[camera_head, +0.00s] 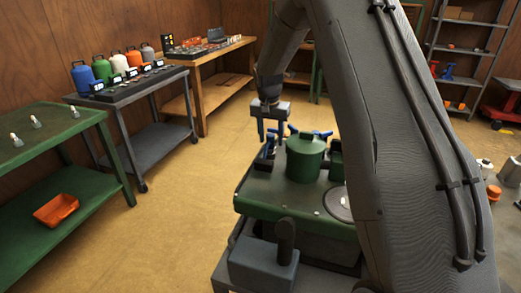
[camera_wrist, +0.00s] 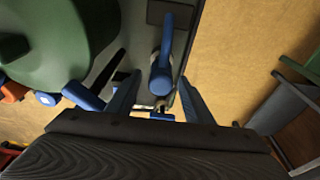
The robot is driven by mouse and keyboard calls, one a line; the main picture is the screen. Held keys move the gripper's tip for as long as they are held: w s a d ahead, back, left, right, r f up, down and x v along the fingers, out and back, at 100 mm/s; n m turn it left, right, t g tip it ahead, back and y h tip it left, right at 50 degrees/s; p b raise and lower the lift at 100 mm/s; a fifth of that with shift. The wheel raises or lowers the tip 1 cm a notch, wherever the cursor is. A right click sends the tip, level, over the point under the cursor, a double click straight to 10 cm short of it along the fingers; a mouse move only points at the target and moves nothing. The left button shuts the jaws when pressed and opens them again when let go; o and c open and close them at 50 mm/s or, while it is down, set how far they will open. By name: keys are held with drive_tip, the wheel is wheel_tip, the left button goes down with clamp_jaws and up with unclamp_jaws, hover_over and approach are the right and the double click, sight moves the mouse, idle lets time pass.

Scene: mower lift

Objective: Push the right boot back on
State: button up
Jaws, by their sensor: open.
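My gripper (camera_head: 272,134) is open, pointing down over the far left corner of the green-topped cart (camera_head: 270,202). In the wrist view its two fingers (camera_wrist: 159,78) stand on either side of a blue rounded piece (camera_wrist: 162,78), which looks like a boot. A pale part shows beside this piece. I cannot tell whether the fingers touch it. Another blue piece (camera_wrist: 84,96) lies left of the left finger, and a small blue one (camera_wrist: 160,116) shows low between the fingers. In the head view, blue parts (camera_head: 322,134) show by the green canister. I cannot tell which is the right boot.
The green canister (camera_head: 306,158) stands close beside my gripper, and its large green body (camera_wrist: 60,35) fills the wrist view's upper left. A green bench (camera_head: 50,130), grey cart (camera_head: 125,88) and wooden bench (camera_head: 210,52) stand left. The floor (camera_head: 165,215) between is clear.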

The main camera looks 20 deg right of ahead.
drive_tip(key=shift+r+p, duration=1.6)
drive_tip(key=shift+r, duration=1.8)
